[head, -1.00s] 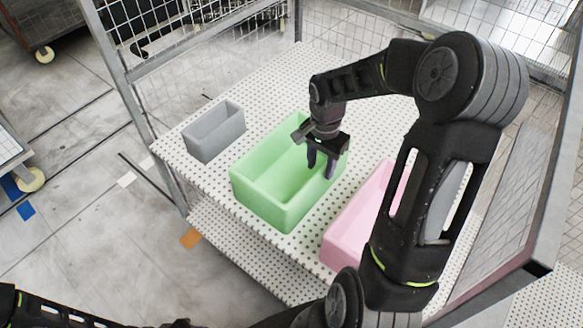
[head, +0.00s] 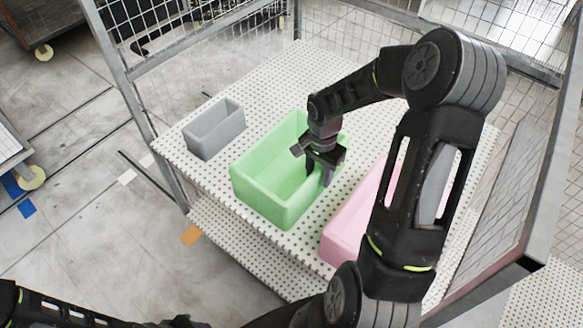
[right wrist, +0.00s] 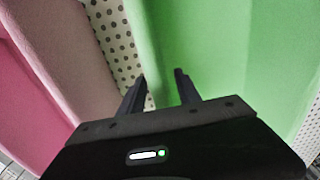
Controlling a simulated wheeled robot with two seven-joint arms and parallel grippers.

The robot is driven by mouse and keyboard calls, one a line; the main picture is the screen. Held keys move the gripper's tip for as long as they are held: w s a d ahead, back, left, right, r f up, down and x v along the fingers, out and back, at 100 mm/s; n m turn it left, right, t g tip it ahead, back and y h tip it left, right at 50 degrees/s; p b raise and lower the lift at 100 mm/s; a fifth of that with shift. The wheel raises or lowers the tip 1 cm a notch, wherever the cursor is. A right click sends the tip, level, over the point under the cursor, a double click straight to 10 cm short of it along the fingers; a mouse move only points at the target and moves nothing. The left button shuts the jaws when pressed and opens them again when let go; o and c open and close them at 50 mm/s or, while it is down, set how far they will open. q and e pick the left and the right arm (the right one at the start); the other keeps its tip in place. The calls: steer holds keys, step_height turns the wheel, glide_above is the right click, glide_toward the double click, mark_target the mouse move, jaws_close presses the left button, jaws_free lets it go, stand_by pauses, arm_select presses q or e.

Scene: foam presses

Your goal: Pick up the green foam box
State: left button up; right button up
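The green foam box (head: 262,197) is an open-topped bin standing on the white perforated table. My right gripper (head: 319,174) is at the box's right-hand wall, pointing down. In the right wrist view the gripper (right wrist: 160,85) has its two fingers apart, one on each side of the green wall (right wrist: 157,45). One finger is over the gap beside the box and the other is over the inside. I cannot tell whether either finger touches the wall. My left gripper is not in view; only part of my left arm shows at the bottom left.
A pink foam box (head: 343,238) stands close to the right of the green one, partly hidden by my right arm. A small grey box (head: 214,133) stands to the left. Metal posts and wire mesh (head: 205,42) border the table (head: 290,68). The table's back is clear.

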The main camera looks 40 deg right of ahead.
step_height(320, 180, down, 3)
steer(key=shift+f, duration=0.15)
steer(key=shift+c, duration=0.6)
jaws_close()
stand_by(0.4)
